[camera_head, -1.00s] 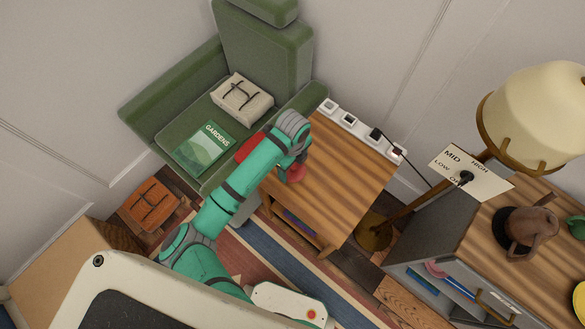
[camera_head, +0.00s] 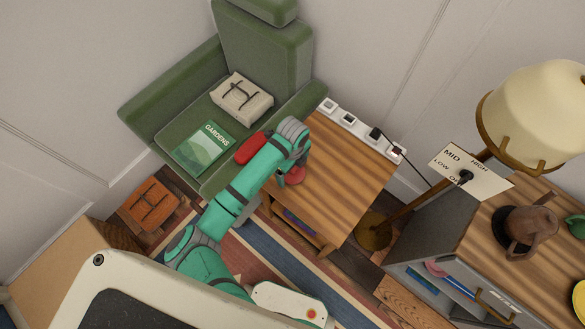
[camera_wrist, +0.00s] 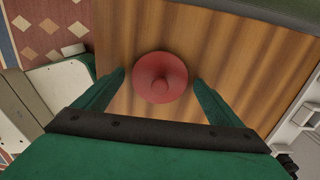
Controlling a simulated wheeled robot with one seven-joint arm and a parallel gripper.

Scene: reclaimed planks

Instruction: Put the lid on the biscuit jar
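A round red lid (camera_wrist: 166,64) with a central knob shows from above in the wrist view, over the wooden side table. In the head view a little red (camera_head: 295,175) shows there beneath my wrist. I cannot tell whether it lies on the table or on a jar. My gripper (camera_wrist: 159,77) is open, with one green finger on each side of the lid and a gap on both sides. No biscuit jar can be clearly made out.
The side table (camera_head: 345,185) is largely bare, with a power strip (camera_head: 360,128) along its back. A green armchair (camera_head: 265,50) holds a cushion, a magazine and a red object (camera_head: 250,148). A lamp (camera_head: 535,115) and a cabinet with a brown jug (camera_head: 530,228) stand right.

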